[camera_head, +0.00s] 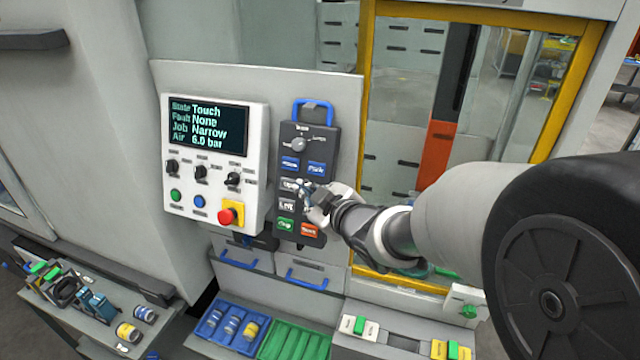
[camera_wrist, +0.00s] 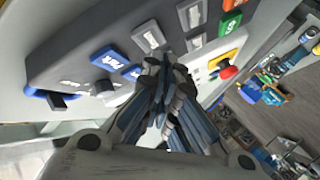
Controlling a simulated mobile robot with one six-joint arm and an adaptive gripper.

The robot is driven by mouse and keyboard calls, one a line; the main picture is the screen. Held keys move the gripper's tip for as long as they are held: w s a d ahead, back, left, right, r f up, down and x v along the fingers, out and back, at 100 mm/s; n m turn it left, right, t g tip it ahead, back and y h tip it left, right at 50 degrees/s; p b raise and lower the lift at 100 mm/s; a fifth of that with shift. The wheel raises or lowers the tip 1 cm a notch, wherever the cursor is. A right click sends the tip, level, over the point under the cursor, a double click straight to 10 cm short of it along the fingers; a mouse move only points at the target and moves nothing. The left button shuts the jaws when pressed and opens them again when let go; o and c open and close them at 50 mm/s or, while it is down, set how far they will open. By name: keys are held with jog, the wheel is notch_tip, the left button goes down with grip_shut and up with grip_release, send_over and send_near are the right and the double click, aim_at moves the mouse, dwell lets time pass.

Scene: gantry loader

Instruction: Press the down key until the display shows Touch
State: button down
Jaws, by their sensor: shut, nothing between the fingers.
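The display (camera_head: 208,124) on the white panel reads State Touch, Fault None, Job Narrow and Air 6.0 bar. The dark key pendant (camera_head: 311,148) hangs to its right, with two blue keys (camera_head: 316,168), pale grey keys (camera_head: 287,205), a green key (camera_head: 286,223) and an orange key (camera_head: 309,230). My gripper (camera_head: 306,190) is shut and empty at the pale grey keys, hiding part of the right column. In the wrist view the closed fingertips (camera_wrist: 165,64) are close to the pendant face among the keys. I cannot tell which key is the down key or whether the fingertips touch one.
A red stop button (camera_head: 228,215) on a yellow plate sits at the panel's lower right. A yellow-framed door (camera_head: 366,90) stands to the right of the pendant. Below are a blue tray (camera_head: 212,338) with several cylinders and a green tray (camera_head: 290,342).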

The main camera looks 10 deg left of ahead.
jog(key=s, duration=0.1)
jog(key=s+r, duration=0.1)
jog(key=s, duration=0.1)
jog(key=s+b, duration=0.1)
jog(key=shift+s+a+r, duration=0.2)
jog(key=shift+s+r, duration=0.15)
jog(key=shift+r, duration=0.05)
dwell(0.4)
jog(key=s+d+f+m+h+b, duration=0.2)
jog(key=d+f+m+h+b, duration=0.1)
jog(key=d, duration=0.5)
jog(key=s+d+f+m+h+b, duration=0.3)
jog(key=d, duration=0.6)
jog(key=s+d+f+m+h+b, duration=0.2)
jog(key=d+f+m+h+b, duration=0.15)
jog(key=d, duration=0.45)
jog(key=s+d+f+m+g+b, duration=0.2)
jog(key=s+d+f+m+g, duration=0.1)
jog(key=s, duration=0.6)
jog(key=s+d+f+m+g+b, duration=0.2)
jog(key=s+f, duration=0.4)
jog(key=s, duration=0.3)
jog(key=shift+s+d+m+g+b, duration=0.4)
jog(key=shift+d+m+b, duration=0.15)
jog(key=shift+d+b, duration=0.2)
jog(key=shift+w+h, duration=0.1)
jog(key=shift+h, duration=0.15)
